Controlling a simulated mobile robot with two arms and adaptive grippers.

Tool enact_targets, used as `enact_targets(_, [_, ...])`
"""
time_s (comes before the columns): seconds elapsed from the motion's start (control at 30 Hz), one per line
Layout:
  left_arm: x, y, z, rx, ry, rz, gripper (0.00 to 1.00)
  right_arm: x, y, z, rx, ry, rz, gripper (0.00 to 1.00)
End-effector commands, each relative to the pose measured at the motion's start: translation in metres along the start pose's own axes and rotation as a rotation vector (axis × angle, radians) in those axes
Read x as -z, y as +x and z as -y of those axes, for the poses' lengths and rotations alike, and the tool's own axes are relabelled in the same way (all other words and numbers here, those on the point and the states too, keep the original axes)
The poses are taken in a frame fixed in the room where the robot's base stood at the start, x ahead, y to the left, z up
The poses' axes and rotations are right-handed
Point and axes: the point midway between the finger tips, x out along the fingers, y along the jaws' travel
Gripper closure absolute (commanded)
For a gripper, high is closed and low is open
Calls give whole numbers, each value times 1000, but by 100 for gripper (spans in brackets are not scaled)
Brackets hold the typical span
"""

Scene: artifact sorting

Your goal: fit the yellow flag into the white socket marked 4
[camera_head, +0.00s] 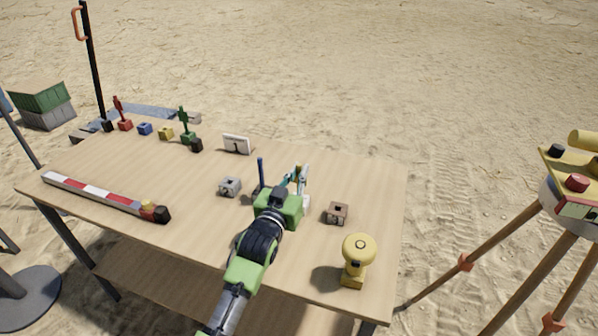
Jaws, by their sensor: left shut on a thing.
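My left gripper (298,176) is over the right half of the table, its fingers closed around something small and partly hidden. A bit of yellow shows between the fingers, which fits the yellow flag (296,172); its shape and lower end are hidden. A white block (305,201), probably the white socket, shows just beside and beyond the green gripper body, mostly covered. Its number cannot be read, and I cannot tell whether the flag touches it. My right gripper is not in view.
A grey socket (229,187) and an upright blue piece (261,172) stand left of the gripper; a brown socket (337,213) and yellow device (358,258) stand right. Red (124,124), blue (145,128), yellow (166,133) and green (188,138) sockets line the back left. A striped bar (95,192) lies front left.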

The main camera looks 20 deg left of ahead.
Motion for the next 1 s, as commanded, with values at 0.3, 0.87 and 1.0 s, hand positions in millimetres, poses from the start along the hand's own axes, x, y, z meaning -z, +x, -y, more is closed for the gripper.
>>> enact_targets(0.3, [-5, 0, 0, 0, 0, -1, 72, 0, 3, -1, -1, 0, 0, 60])
enact_targets(0.87, [-6, -28, 0, 0, 0, 2, 72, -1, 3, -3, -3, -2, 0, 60])
enact_targets(1.0, [-6, -60, 0, 0, 0, 2, 72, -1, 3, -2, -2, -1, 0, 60])
